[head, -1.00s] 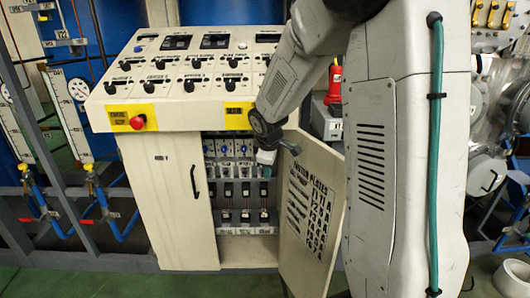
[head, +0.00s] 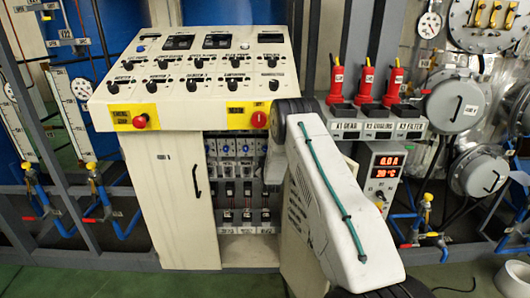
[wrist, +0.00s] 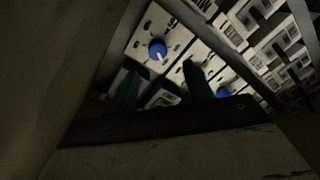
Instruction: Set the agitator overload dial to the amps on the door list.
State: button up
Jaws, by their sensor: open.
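Inside the open cabinet is a top row of pale overload units with blue dials (head: 229,150). In the wrist view one blue dial (wrist: 157,49) with a pale pointer mark is just beyond my gripper (wrist: 161,82), and a second blue dial (wrist: 225,89) is to its right. I cannot read which unit is the agitator's. My gripper's two green fingers are apart with nothing between them, and they look clear of the dials. In the head view my arm hides the gripper and most of the open door (head: 297,262); only a sliver of its list (head: 294,214) shows, unreadable.
Lower rows of black breakers (head: 229,190) are below the dials. The sloped console (head: 195,68) overhangs the opening, with red knobs on its front edge. A red digital display box (head: 388,166) and red-topped units (head: 367,82) stand to the right. The wrist view is dark.

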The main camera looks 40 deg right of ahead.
aim_at(265, 148)
jog(key=x, duration=0.8)
jog(key=shift+s+d, duration=0.15)
jog(key=shift+d, duration=0.05)
jog(key=c, duration=1)
